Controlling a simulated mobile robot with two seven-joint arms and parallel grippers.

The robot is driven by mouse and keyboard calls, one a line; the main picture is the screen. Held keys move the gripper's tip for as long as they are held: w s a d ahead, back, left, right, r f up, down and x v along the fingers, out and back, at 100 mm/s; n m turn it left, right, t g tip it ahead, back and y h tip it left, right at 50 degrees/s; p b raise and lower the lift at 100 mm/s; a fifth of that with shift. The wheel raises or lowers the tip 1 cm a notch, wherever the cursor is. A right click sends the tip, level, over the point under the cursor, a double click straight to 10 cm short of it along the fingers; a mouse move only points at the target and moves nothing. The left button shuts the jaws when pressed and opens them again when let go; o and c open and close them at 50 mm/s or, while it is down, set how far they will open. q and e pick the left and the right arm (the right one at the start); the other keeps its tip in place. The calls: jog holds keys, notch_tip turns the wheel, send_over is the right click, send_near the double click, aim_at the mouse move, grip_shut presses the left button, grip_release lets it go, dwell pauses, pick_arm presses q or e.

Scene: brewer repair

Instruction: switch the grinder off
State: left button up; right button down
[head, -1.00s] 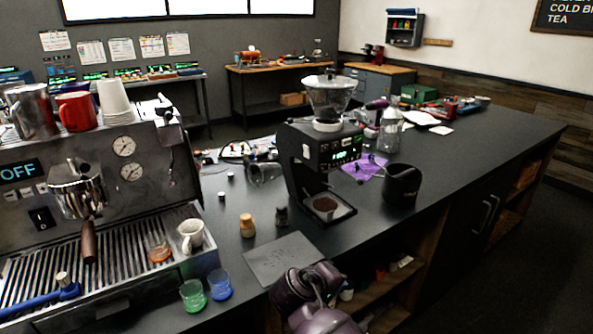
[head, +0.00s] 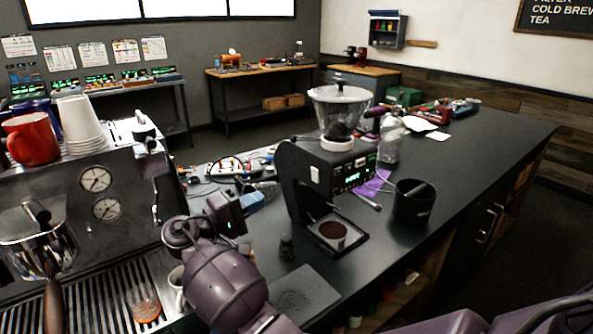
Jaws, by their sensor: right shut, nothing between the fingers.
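The grinder (head: 300,185) is a black machine with a clear hopper (head: 341,106) on top. It stands on the counter at the middle of the head view. Its front display (head: 353,179) is lit green. A small white switch plate (head: 315,173) shows on its body, but its position is too small to read. The fingertips are hard to make out. My left gripper is not in view.
The espresso machine (head: 130,170) fills the left side, with a red mug (head: 32,138) and stacked white cups (head: 80,125) on top. A black bin (head: 412,205) stands right of the grinder. A dark mat (head: 295,298) lies in front. The counter's right part is mostly clear.

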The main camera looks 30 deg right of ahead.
jog(key=p, duration=0.4)
send_near(312, 172)
jog(key=d, duration=0.3)
jog(key=d+r, duration=0.1)
jog(key=d, duration=0.2)
jog(key=shift+r, duration=0.15)
jog(key=shift+w+d, duration=0.1)
jog(key=shift+d, duration=0.45)
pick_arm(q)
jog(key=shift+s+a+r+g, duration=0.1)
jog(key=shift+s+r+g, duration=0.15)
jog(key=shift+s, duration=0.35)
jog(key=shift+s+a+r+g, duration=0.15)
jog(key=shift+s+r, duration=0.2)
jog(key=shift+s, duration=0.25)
pick_arm(e)
jog(key=shift+d, duration=0.2)
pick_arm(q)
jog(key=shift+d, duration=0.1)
pick_arm(e)
jog(key=shift+w, duration=0.1)
